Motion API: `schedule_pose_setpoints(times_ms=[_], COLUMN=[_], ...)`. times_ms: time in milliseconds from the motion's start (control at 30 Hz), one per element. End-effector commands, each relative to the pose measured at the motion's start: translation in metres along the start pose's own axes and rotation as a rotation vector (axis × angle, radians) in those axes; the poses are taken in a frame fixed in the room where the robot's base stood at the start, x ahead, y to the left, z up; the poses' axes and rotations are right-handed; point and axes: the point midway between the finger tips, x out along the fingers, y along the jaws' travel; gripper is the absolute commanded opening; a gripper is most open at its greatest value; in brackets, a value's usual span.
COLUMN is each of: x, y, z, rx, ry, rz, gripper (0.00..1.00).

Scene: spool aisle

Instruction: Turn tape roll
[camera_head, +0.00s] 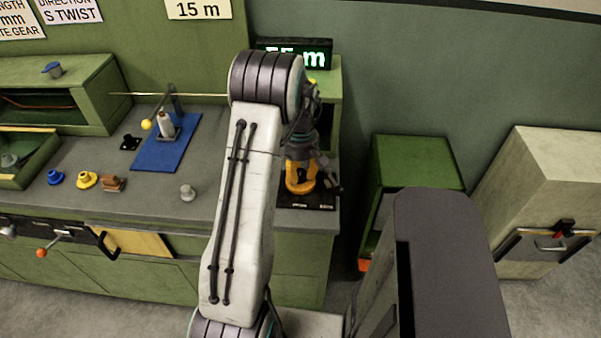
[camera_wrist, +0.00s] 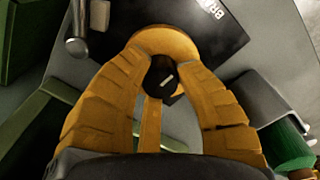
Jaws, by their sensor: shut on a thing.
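The tape roll (camera_wrist: 165,38) shows in the wrist view as a rounded orange form with a dark hub (camera_wrist: 162,78) between my fingertips. It is close in colour to my fingers, so their borders are hard to tell. My gripper (camera_wrist: 166,70) has its two orange segmented fingers closed in from both sides on the roll. A narrow orange-tan strip (camera_wrist: 151,125) runs from the hub towards the palm. In the head view my gripper (camera_head: 301,172) points down at the right end of the bench, over a black plate (camera_head: 318,200). The roll's lower side is hidden.
A lit display (camera_head: 312,52) stands behind my arm. Green (camera_head: 415,155) and pale (camera_head: 555,165) cabinets stand at right, beyond a floor gap.

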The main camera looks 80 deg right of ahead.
Motion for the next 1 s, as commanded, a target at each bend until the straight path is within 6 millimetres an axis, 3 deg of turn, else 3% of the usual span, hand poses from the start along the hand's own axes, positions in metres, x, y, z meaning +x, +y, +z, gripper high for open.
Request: schedule_pose_setpoints(times_ms=[267, 1000], x=[0.0036, 0.0044], y=[-0.0013, -0.0029], z=[0.0012, 0.0014], rx=[0.145, 0.839], ry=[-0.003, -0.008], rz=[-0.005, -0.007], gripper=[0.0, 0.0])
